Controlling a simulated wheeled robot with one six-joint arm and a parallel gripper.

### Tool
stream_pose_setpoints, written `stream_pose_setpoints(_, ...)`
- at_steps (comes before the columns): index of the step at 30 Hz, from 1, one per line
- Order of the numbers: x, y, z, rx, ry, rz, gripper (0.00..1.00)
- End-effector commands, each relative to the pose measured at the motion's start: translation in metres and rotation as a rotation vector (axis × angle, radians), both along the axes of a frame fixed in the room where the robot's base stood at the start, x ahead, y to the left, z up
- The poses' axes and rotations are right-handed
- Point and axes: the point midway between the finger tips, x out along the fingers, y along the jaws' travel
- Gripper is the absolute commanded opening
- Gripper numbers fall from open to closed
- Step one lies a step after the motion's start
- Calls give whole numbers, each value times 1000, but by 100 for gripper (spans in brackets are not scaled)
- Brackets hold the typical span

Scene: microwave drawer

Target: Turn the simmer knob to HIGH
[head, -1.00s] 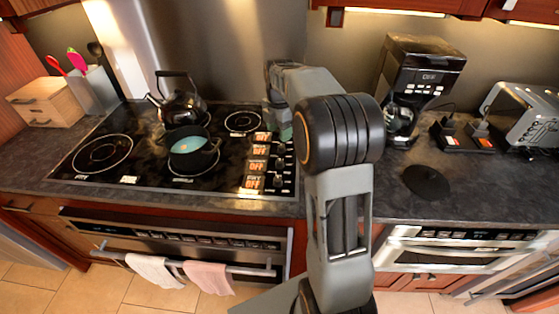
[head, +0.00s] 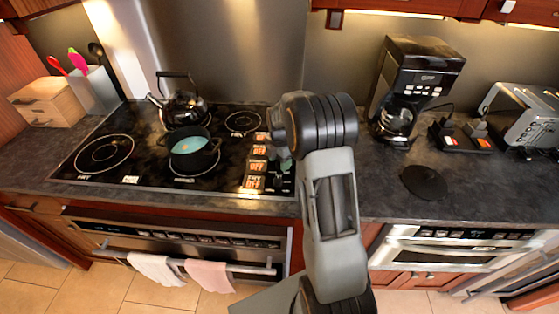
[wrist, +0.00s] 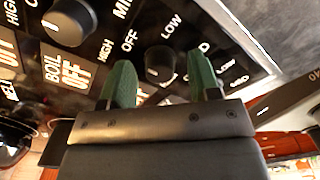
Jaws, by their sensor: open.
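A round black knob (wrist: 158,62) sits on the black control panel between the two green fingers of my gripper (wrist: 160,78) in the wrist view. My gripper is open around it, with a visible gap on both sides. Labels OFF, LOW and HIGH stand around this knob; I cannot read the word SIMMER or make out its pointer clearly. A display reading BOIL OFF lies to its left. A second knob (wrist: 68,22) is at the upper left. In the head view my gripper (head: 285,164) is over the right side of the stove panel (head: 278,185), mostly hidden by my arm.
A teal-filled pot (head: 194,150) and a kettle (head: 182,103) stand on the stovetop left of my gripper. A coffee maker (head: 418,80) and toaster (head: 520,110) stand to the right. The counter (head: 375,200) between stove and microwave front is mostly clear.

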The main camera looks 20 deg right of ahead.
Motion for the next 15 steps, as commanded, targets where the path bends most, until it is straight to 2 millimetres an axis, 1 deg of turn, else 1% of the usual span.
stream_pose_setpoints(4, 0, 0, -4, 0, 0, 0, 56)
stream_pose_setpoints(11, 0, 0, -4, 0, 0, 0, 56)
stream_pose_setpoints(15, 0, 0, -4, 0, 0, 0, 44)
